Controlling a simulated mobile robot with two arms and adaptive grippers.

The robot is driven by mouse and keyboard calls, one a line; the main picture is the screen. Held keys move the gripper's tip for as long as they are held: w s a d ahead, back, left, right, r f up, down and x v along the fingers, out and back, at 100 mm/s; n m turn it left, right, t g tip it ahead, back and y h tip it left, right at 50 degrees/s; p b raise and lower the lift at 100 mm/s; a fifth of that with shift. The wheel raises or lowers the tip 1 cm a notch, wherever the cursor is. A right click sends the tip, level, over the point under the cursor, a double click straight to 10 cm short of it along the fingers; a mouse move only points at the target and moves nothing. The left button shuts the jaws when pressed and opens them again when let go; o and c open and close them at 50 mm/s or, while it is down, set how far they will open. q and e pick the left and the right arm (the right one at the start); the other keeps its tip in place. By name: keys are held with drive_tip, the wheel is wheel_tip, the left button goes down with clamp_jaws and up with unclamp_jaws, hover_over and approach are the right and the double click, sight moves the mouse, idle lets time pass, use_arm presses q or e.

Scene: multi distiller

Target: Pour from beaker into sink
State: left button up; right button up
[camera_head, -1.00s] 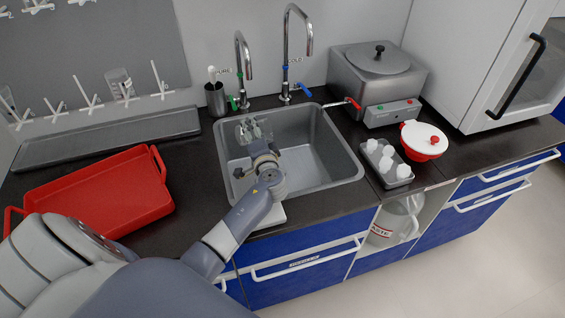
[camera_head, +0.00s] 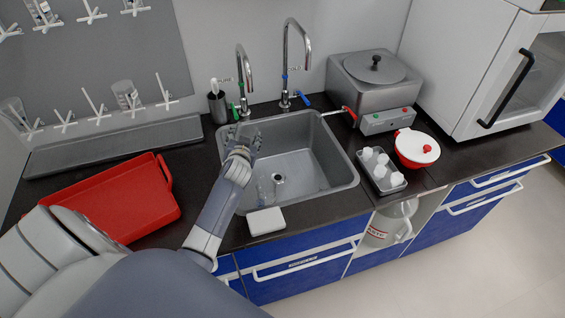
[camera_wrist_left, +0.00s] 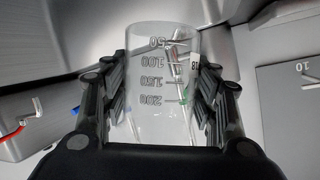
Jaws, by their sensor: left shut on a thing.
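A clear glass beaker (camera_wrist_left: 160,72) with volume marks is between the fingers of my left gripper (camera_wrist_left: 160,100) in the left wrist view. The fingers are shut on it from both sides. I cannot make out any liquid in it. In the head view my left gripper (camera_head: 242,138) is over the back left part of the steel sink (camera_head: 325,160). The beaker is small and mostly hidden by the gripper there. The drain (camera_head: 278,180) shows in the sink floor. My right gripper is not in view.
Small clear shapes (camera_head: 262,192) show in the sink's front left; I cannot tell what they are. Two taps (camera_head: 284,65) stand behind the sink. A red tray (camera_head: 115,205) is left, a steel bath (camera_head: 375,85) right. A white block (camera_head: 266,221) lies at the front edge.

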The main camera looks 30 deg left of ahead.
use_arm(q)
drive_tip(key=shift+s+a+f+n+h+p, duration=0.25)
drive_tip(key=shift+a+f+n+h+p, duration=0.15)
drive_tip(key=shift+n, duration=0.2)
drive_tip(key=shift+a+r+p, duration=0.2)
drive_tip(key=shift+r+p, duration=0.05)
drive_tip(key=shift+p, duration=0.2)
drive_tip(key=shift+s+a+n+t+h+p, duration=0.15)
drive_tip(key=shift+a+n+t+h+p, duration=0.2)
drive_tip(key=shift+n+h+p, duration=0.2)
